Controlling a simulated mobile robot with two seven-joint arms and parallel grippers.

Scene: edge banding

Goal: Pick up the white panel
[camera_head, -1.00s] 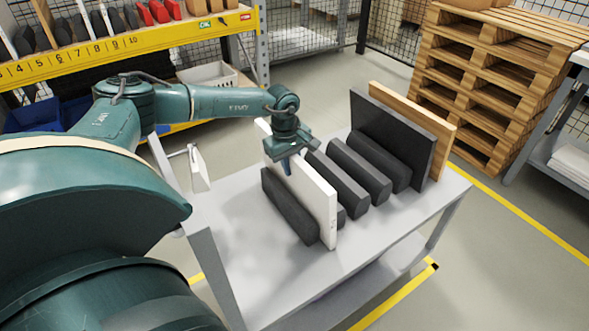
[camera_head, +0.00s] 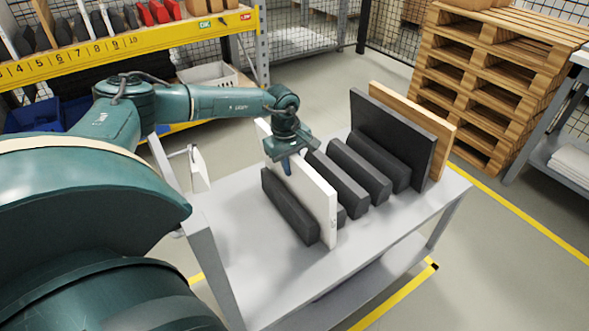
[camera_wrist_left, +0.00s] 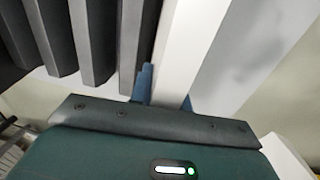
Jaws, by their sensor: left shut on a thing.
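The white panel (camera_head: 314,203) stands upright on edge on the grey table, between dark foam-like blocks. My left gripper (camera_head: 287,165) is above it with its fingers pointing down at the panel's top edge, and is shut on it. In the left wrist view the white panel (camera_wrist_left: 185,50) runs away between the two blue fingers of my left gripper (camera_wrist_left: 165,88). The panel's lower edge is partly hidden by the dark block (camera_head: 290,206) in front of it. My right gripper is not in view.
Several dark blocks (camera_head: 360,170) stand in a row right of the panel. A black panel (camera_head: 405,140) and a wooden panel (camera_head: 443,135) stand at the table's far end. The table (camera_head: 270,285) is clear at the front. Stacked pallets (camera_head: 490,80) and a yellow shelf (camera_head: 130,45) stand behind.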

